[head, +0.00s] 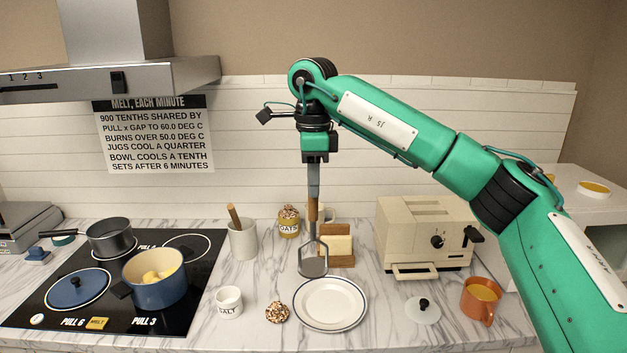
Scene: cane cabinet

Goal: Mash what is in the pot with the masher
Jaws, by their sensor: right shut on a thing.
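The masher (313,265) hangs upright from my right gripper (314,182), its flat grey head low over the counter, just behind the white plate. My right gripper is shut on its handle. The blue pot (158,292) stands on the black hob at the left, open on top, with pale yellow lumps (157,274) inside. The masher is well to the right of the pot and apart from it. My left gripper is not in view.
A dark saucepan (111,240) and a blue lid (78,289) are on the hob. A plate (330,304), toaster (425,232) and orange mug (480,300) are rightward.

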